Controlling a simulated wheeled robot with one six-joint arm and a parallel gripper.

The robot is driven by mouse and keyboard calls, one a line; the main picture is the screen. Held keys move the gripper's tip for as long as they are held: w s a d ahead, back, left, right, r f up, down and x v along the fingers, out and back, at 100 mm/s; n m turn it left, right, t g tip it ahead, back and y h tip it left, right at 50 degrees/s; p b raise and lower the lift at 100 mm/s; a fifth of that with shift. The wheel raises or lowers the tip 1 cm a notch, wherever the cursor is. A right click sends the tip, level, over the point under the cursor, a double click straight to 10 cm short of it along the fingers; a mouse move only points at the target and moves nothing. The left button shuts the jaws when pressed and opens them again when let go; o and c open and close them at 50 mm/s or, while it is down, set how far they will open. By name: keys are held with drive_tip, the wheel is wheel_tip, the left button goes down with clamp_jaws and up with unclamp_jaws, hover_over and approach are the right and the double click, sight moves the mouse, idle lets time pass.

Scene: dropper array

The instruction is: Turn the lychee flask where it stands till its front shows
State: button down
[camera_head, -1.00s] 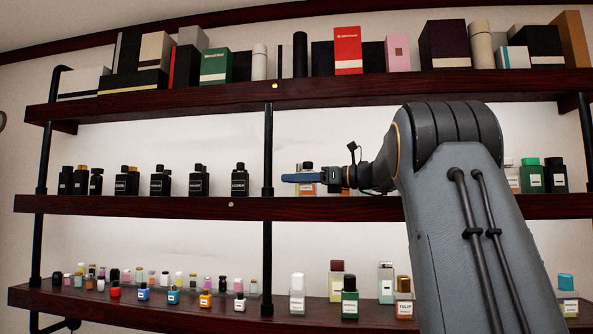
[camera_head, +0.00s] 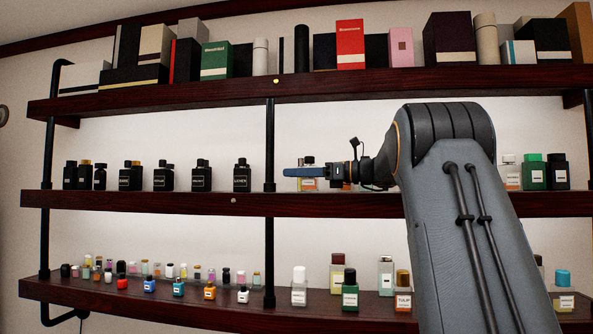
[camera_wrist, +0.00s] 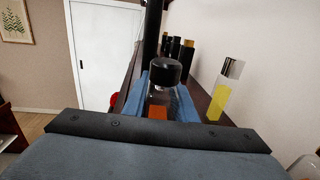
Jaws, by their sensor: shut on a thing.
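My gripper (camera_wrist: 165,98) has its two blue fingers around a clear flask (camera_wrist: 158,113) with a dark round cap and orange colour low in it. In the head view my gripper (camera_head: 303,172) is at the middle shelf, just right of the black post. The dark-capped flask (camera_head: 309,185) shows partly below the blue finger there. The flask looks upright. I cannot read its label, so I cannot confirm that it is the lychee flask or which side faces out.
A yellow flask (camera_wrist: 217,103) stands right of my gripper in the wrist view. Black bottles (camera_head: 242,178) line the middle shelf (camera_head: 150,203) to the left. Pale and green bottles (camera_head: 534,174) stand right of my arm. The post (camera_head: 269,150) is close to my fingertips.

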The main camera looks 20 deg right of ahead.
drive_tip(key=shift+f, duration=0.25)
idle(0.7)
drive_tip(key=c, duration=1.4)
unclamp_jaws()
drive_tip(key=shift+o, duration=0.2)
drive_tip(key=shift+r, duration=0.1)
wheel_tip(320, 180, up, 10)
drive_tip(key=b, duration=0.2)
